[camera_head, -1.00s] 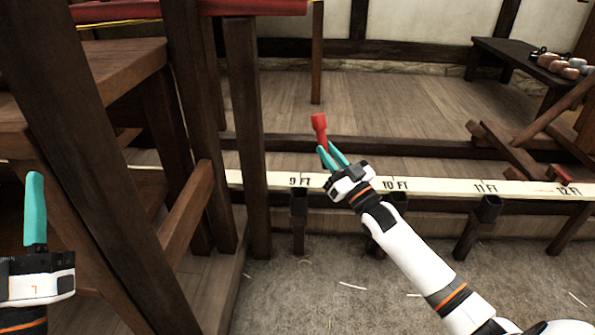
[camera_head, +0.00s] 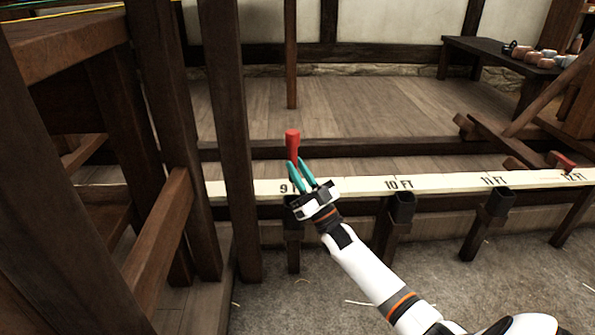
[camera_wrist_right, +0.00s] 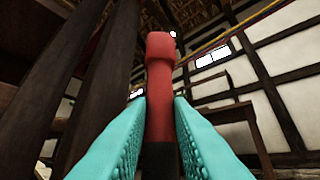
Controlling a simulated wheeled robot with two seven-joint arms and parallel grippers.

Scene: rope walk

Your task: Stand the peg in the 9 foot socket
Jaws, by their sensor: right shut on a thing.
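The red peg (camera_head: 292,143) stands nearly upright in my right gripper (camera_head: 298,168). The right wrist view shows the peg (camera_wrist_right: 160,75) between both teal fingers (camera_wrist_right: 158,120), with a dark lower part. In the head view the gripper is in front of the 9 foot mark on the pale measuring board (camera_head: 345,187). The dark 9 foot socket (camera_head: 293,230) is directly below the gripper, its top mostly hidden by it. The peg's lower end is hidden, so I cannot tell its height over the socket. My left gripper is out of view.
The 10 foot socket (camera_head: 402,205) and 11 foot socket (camera_head: 500,200) stand to the right. Another red peg (camera_head: 563,161) shows near the board's right end. A thick dark post (camera_head: 232,140) stands close left of the gripper. Open floor lies in front.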

